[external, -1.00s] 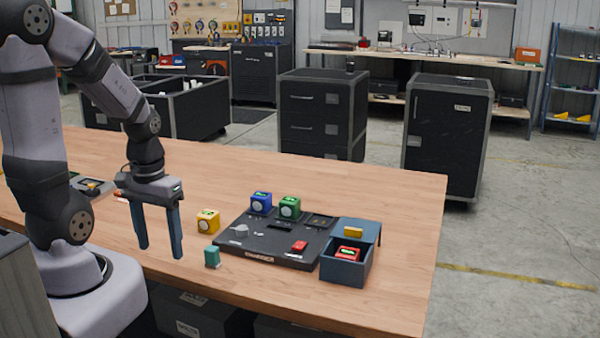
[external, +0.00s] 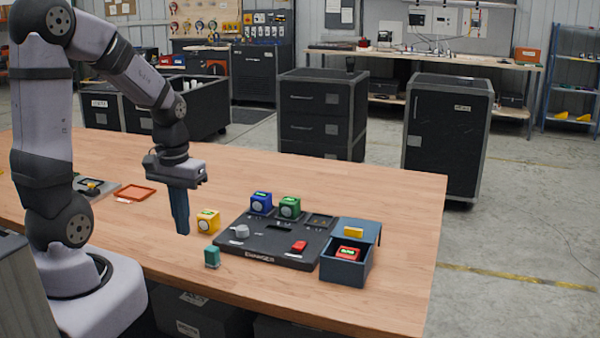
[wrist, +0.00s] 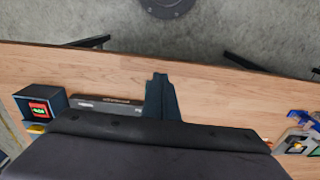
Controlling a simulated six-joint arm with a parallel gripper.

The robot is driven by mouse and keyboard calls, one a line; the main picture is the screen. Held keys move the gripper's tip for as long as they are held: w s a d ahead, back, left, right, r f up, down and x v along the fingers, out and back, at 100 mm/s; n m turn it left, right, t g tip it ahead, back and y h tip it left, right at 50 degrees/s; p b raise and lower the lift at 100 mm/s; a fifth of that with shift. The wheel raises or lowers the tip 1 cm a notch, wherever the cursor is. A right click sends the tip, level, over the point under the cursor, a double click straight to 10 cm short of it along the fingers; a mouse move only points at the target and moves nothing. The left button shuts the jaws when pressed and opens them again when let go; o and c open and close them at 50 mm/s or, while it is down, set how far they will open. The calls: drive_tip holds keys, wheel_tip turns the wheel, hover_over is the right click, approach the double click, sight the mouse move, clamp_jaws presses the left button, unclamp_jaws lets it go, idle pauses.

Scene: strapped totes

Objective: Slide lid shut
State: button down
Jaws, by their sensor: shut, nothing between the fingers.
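A blue box (external: 340,272) stands on the table at the right end of the dark panel, with a red block (external: 348,253) inside it. Its blue lid (external: 361,229) is slid toward the back, leaving the front of the box open, and a yellow handle (external: 353,232) stands on the lid. The box also shows at the left of the wrist view (wrist: 37,101), with the red block (wrist: 39,108) in it. My gripper (external: 183,232) is shut and empty, pointing down above the table, well to the left of the box. Its fingertips (wrist: 160,76) show in the wrist view.
The dark panel (external: 262,256) with a grey knob and red switch lies between my gripper and the box. Yellow (external: 208,221), blue (external: 261,203) and green (external: 289,208) cubes and a teal block (external: 212,257) stand around it. An orange tray (external: 135,193) lies behind my gripper.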

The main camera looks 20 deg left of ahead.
drive_tip(key=w+d+r, duration=0.2)
drive_tip(key=w+d, duration=0.4)
drive_tip(key=w, duration=0.5)
wheel_tip(320, 180, up, 3)
drive_tip(key=t+b, duration=0.2)
drive_tip(key=t, duration=0.1)
hover_over(359, 223)
drive_tip(key=s, duration=0.5)
drive_tip(key=p+x, duration=0.3)
drive_tip(key=x, duration=0.6)
drive_tip(key=shift+w+f+p, duration=0.25)
drive_tip(key=shift+f+p, duration=0.05)
drive_tip(key=shift+p, duration=0.05)
drive_tip(key=shift+s+d+f+p, duration=0.1)
drive_tip(key=shift+s+p, duration=0.85)
drive_tip(key=shift+s, duration=1.05)
